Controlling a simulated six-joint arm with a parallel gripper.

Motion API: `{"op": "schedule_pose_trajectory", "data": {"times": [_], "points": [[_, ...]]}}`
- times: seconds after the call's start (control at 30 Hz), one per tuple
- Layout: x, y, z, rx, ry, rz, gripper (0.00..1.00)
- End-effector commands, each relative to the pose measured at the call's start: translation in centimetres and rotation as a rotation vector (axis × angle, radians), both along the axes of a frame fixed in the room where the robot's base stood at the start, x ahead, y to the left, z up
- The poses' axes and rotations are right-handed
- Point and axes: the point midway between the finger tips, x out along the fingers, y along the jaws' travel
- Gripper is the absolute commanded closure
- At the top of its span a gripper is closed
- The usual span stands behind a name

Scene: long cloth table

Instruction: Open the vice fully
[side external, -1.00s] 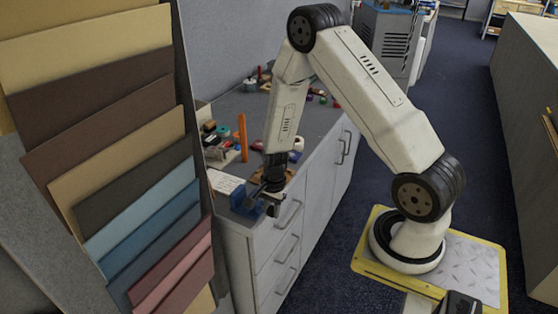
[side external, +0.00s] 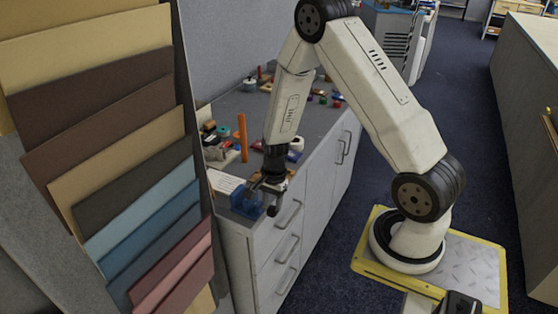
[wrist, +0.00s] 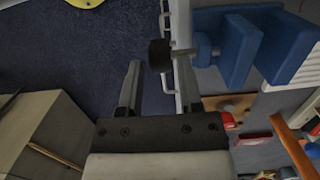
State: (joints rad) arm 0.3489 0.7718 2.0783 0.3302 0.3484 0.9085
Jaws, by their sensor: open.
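The blue vice (side external: 243,203) sits at the near corner of the grey worktop. In the wrist view its two blue jaws (wrist: 243,50) show at the upper right, with a gap between them. A metal screw (wrist: 183,52) runs left from the vice to a dark round handle knob (wrist: 159,55). My gripper (wrist: 158,66) is open, with one finger on each side of the knob near the fingertips. I cannot tell whether either finger touches it. In the side view my gripper (side external: 271,201) is just right of the vice and hides part of it.
An orange upright piece (side external: 243,138) and several small items stand on the worktop behind the vice. Drawer handles (side external: 289,214) stick out from the cabinet front below. A rack of coloured boards (side external: 130,200) stands close on the left.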

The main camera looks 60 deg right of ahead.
Motion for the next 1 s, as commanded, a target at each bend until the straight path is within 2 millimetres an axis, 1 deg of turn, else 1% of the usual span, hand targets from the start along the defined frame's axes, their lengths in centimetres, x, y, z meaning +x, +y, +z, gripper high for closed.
{"op": "schedule_pose_trajectory", "data": {"times": [0.03,0.2,0.43,0.63,1.0], "points": [[0.0,-0.1,0.6,0.000,-0.002,-0.001,0.54],[0.0,-0.3,2.5,-0.001,-0.002,-0.001,0.54],[0.0,-0.6,4.5,-0.001,-0.002,0.000,0.54],[0.0,-0.6,5.1,0.000,0.000,-0.001,0.54],[-0.1,-0.7,5.2,0.002,0.002,-0.001,0.54]]}}
